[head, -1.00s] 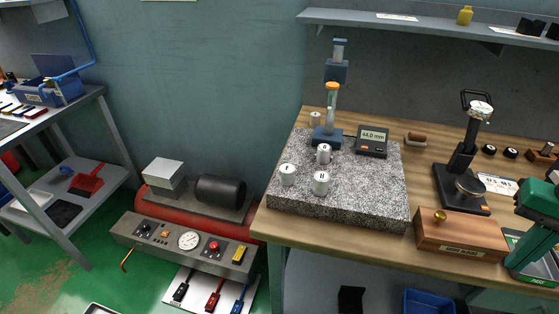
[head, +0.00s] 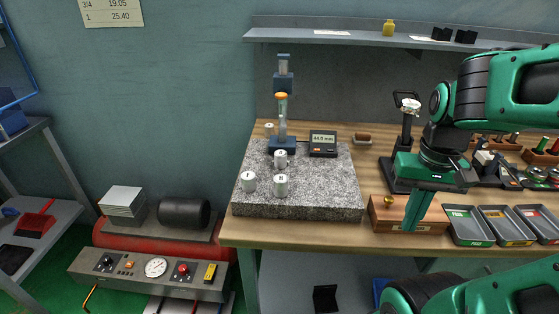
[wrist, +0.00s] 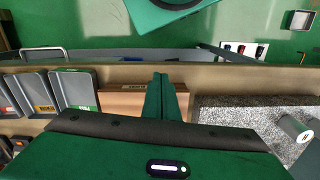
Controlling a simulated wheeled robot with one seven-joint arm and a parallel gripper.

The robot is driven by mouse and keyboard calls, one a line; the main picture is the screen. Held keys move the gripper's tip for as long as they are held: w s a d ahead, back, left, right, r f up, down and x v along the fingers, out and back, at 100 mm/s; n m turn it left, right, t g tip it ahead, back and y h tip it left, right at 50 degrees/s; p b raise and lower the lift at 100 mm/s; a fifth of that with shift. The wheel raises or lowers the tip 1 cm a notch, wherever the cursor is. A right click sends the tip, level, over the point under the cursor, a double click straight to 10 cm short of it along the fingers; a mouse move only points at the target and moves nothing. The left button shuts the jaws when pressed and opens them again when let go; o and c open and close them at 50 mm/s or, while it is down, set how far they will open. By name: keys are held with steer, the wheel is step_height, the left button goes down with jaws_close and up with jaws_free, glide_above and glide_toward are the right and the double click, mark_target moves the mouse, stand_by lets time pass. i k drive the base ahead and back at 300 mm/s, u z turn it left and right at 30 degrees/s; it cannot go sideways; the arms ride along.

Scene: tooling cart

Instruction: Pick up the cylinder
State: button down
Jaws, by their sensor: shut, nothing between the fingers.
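Several light metal cylinders are in the head view. On the speckled granite plate (head: 320,196) stand a front left cylinder (head: 248,182), a front middle cylinder (head: 281,186) and one behind them (head: 280,159). A further small cylinder (head: 269,129) is by the plate's back left.
A gauge stand (head: 283,130) and a digital display (head: 323,142) stand at the plate's back. The wooden box (head: 385,217) with a brass knob lies between the plate and the grey trays (head: 470,226). A shelf (head: 380,38) runs above the bench.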

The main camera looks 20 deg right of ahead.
mark_target(281, 155)
steer(key=z, duration=0.8)
steer(key=k, duration=0.75)
steer(key=u, duration=0.6)
